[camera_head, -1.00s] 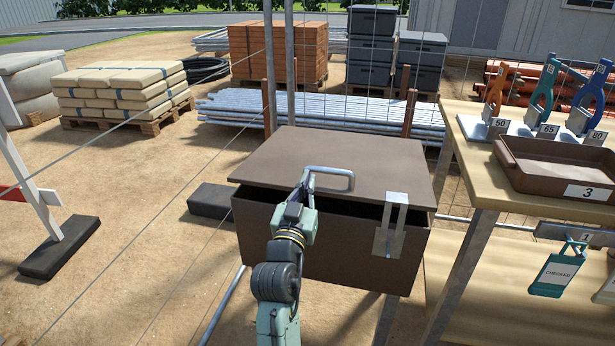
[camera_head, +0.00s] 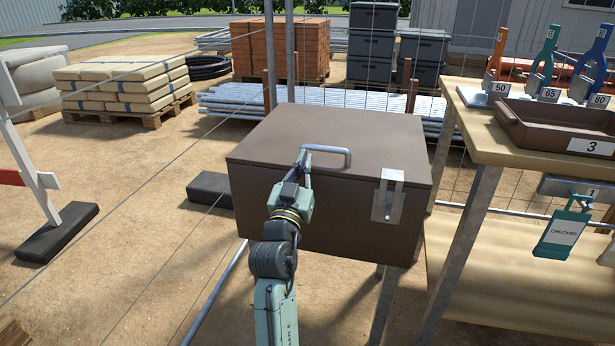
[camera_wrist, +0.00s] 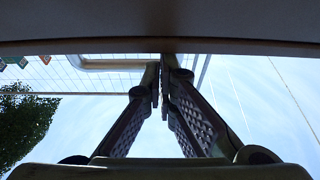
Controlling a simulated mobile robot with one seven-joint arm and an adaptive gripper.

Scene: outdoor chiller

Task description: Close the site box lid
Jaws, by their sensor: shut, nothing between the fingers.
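The brown site box (camera_head: 300,220) stands in the middle of the head view. Its lid (camera_head: 340,135) lies down on the box, with no dark gap seen along the front edge. A grey loop handle (camera_head: 335,149) is on the lid's front part, and a metal hasp plate (camera_head: 388,196) hangs at the front right. My gripper (camera_head: 302,157) is at the lid's front edge, just left of the handle. In the wrist view my gripper's fingers (camera_wrist: 163,75) are together with nothing between them, close to a brown surface. Whether they touch the lid is not clear.
A wooden table (camera_head: 500,145) at the right bears a brown tray (camera_head: 560,130) marked 3 and several coloured tools on stands. A barrier foot (camera_head: 58,232) stands at the left. Steel pipes (camera_head: 235,104) lie behind the box.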

